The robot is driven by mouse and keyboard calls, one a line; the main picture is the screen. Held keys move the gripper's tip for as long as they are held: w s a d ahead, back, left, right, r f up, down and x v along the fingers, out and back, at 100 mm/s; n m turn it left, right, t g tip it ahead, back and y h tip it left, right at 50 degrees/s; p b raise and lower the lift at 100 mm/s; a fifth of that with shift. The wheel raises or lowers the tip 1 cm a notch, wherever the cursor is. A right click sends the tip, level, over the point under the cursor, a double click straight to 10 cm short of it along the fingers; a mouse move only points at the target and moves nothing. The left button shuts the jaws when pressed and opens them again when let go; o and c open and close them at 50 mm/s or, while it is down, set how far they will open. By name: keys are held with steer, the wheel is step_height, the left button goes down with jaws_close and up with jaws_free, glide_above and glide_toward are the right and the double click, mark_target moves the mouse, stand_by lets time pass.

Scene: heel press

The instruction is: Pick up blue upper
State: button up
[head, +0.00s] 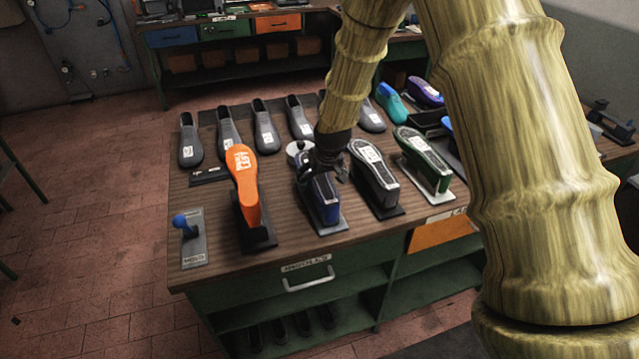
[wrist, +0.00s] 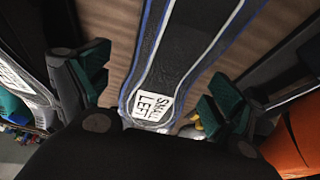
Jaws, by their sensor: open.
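The blue upper (head: 321,199) stands sole-up on a dark stand in the front row of the wooden table, between an orange one and a grey one. My gripper (head: 322,165) is over its far end and partly covers it in the head view. In the wrist view, the blue upper (wrist: 182,55) has a dark sole with blue and white edges and a label reading "SMALL LEFT". My gripper (wrist: 160,95) is open, with one green-padded finger on each side of the upper. Gaps show between the pads and the upper.
The orange upper (head: 245,190) stands close on the left, the grey upper (head: 374,178) close on the right. A green-edged one (head: 424,160) is farther right. A blue-knobbed tool (head: 190,240) is at front left.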

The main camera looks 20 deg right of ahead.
steer(key=shift+c, duration=0.2)
steer(key=c, duration=1.2)
